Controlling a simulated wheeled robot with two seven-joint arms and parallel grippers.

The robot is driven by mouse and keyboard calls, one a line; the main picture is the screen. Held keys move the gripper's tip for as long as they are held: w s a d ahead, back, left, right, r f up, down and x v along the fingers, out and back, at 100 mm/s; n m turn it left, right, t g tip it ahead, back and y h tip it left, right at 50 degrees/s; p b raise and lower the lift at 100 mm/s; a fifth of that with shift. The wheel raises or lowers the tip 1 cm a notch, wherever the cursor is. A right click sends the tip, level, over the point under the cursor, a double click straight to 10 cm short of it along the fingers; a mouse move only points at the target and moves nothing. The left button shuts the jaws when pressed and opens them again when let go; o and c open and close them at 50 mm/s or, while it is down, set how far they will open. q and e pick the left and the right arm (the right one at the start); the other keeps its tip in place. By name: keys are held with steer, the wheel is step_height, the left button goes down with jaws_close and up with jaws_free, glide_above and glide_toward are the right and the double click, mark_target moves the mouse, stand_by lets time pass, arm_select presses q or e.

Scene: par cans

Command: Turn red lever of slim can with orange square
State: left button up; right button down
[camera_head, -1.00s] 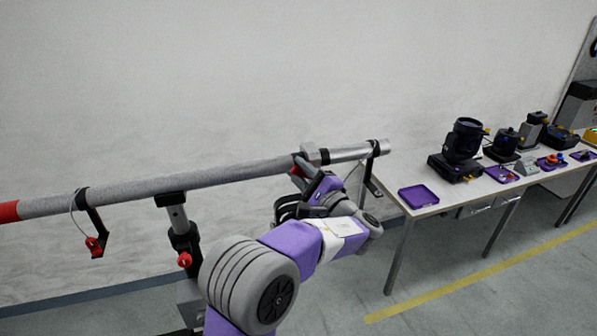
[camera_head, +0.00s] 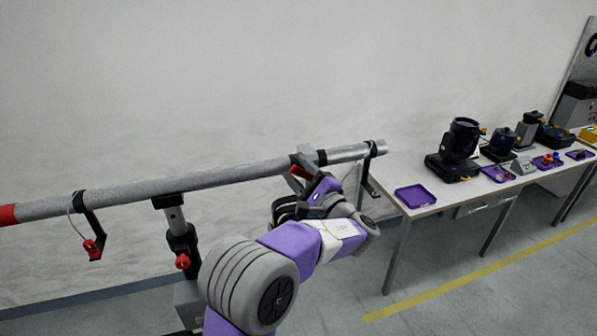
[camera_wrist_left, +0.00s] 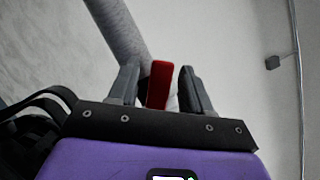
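A red lever (camera_head: 300,171) shows at the grey horizontal pole, right of its middle. In the left wrist view the red lever (camera_wrist_left: 158,84) stands between the two dark fingers of my left gripper (camera_wrist_left: 158,88). A gap shows between lever and right finger; the left finger is very close to the lever, and I cannot tell if it touches. In the head view my left gripper (camera_head: 304,176) is just below the pole. The slim can and its orange square cannot be made out. My right gripper is not in view.
The pole (camera_head: 230,175) runs across the front, on a dark stand (camera_head: 180,235). A white table (camera_head: 430,160) at the right holds purple trays (camera_head: 415,196) and a black moving-head lamp (camera_head: 460,145). A cable hangs near the pole's right end.

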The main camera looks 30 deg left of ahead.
arm_select(q)
steer(key=b+v, duration=0.1)
steer(key=v, duration=0.6)
steer(key=shift+d+b, duration=0.3)
steer(key=shift+s+f, duration=0.1)
